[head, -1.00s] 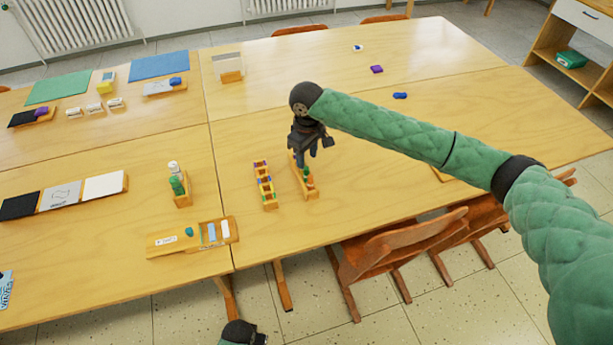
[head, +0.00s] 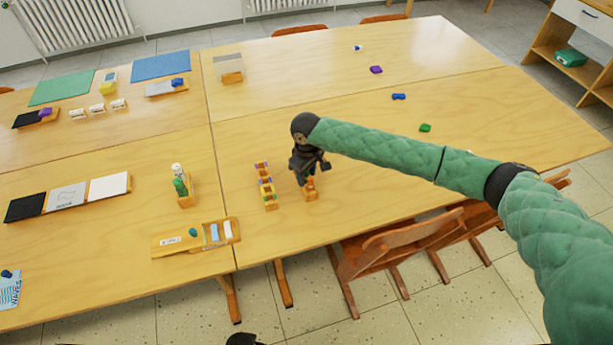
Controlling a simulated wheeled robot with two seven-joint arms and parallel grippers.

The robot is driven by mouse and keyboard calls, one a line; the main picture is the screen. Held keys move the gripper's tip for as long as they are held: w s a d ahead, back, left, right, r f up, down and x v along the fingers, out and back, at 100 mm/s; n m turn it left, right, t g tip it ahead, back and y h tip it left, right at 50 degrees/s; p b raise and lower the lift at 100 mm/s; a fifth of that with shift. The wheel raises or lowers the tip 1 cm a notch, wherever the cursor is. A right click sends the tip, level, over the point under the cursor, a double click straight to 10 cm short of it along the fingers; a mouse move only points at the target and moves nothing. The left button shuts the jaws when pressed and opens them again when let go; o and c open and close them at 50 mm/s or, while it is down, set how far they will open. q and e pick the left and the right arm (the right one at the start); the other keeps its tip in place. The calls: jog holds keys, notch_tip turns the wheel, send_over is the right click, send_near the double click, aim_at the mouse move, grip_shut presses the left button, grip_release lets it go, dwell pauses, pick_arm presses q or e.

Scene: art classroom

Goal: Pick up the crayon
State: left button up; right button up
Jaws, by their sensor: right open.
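Two narrow wooden holders with small coloured pieces stand near the front edge of the table. The left holder (head: 270,204) is in plain view. The right holder (head: 311,196) is partly covered by my right gripper (head: 306,181). The pieces are too small to tell which is the crayon. My right gripper points down, low over the right holder, with its jaws open. Its fingertips are hard to see, and I cannot tell whether they touch a piece. Only a dark bit of what may be my left arm shows at the bottom edge.
A wooden box (head: 165,243) with a blue and a white piece lies front left. A small stand (head: 187,200) holds green and white items. Purple (head: 376,69), blue (head: 398,97) and green (head: 425,128) pieces lie right of centre. Chairs (head: 400,245) stand at the front edge.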

jog(key=shift+c, duration=0.2)
grip_shut()
